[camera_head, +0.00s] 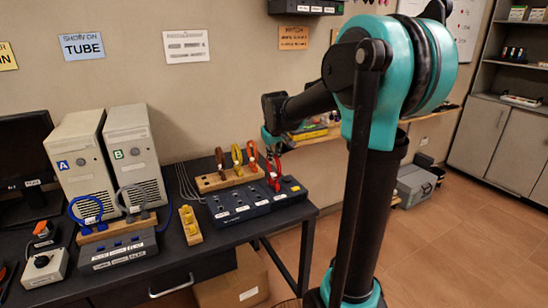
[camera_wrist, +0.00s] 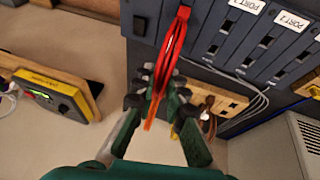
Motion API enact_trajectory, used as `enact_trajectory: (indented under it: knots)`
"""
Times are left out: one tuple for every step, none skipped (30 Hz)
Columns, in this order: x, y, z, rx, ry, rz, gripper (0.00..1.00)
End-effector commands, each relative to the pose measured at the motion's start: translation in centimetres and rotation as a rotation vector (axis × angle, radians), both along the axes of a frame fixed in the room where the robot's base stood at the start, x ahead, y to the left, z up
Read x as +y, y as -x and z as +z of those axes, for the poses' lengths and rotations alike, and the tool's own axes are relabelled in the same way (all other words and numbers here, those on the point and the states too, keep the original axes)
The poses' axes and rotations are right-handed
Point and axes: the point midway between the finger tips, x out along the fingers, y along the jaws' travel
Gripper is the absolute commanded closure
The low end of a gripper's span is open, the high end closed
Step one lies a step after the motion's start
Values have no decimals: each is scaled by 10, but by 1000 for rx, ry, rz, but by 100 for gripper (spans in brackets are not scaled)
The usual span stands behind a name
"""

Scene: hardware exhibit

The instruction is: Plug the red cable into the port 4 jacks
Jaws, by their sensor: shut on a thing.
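The red cable (camera_head: 274,174) hangs from my gripper (camera_head: 272,146), over the right part of the dark jack panel (camera_head: 240,213) on the table. In the wrist view the gripper (camera_wrist: 160,92) is shut on the red cable (camera_wrist: 172,50), whose upper end reaches the panel (camera_wrist: 205,38). Whether its plugs sit in any jack cannot be told. A port 4 label is not readable. An orange strip (camera_wrist: 150,112) shows between the fingers.
A wooden rack (camera_head: 222,180) with orange and yellow cables stands behind the panel. A yellow block (camera_head: 190,226), a second grey panel (camera_head: 118,250) with blue and grey cables and two computer towers (camera_head: 132,150) stand to the left.

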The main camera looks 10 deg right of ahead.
Motion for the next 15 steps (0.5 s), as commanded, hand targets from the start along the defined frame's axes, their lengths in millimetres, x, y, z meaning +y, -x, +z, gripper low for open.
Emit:
enact_trajectory:
  knots:
    - [0,0,0,0,0,0,100]
    - [0,0,0,0,0,0,100]
    - [0,0,0,0,0,0,100]
    - [0,0,0,0,0,0,100]
    - [0,0,-1,0,0,0,100]
    - [0,0,-1,0,0,0,100]
    - [0,0,-1,0,0,0,100]
    - [0,0,-2,0,0,0,100]
    - [0,0,-2,0,0,0,100]
    - [0,0,-3,0,0,0,100]
    - [0,0,-3,0,0,0,100]
    - [0,0,-4,0,0,0,100]
    - [0,0,-4,0,0,0,100]
    - [0,0,-4,0,0,0,100]
    - [0,0,-5,0,0,0,100]
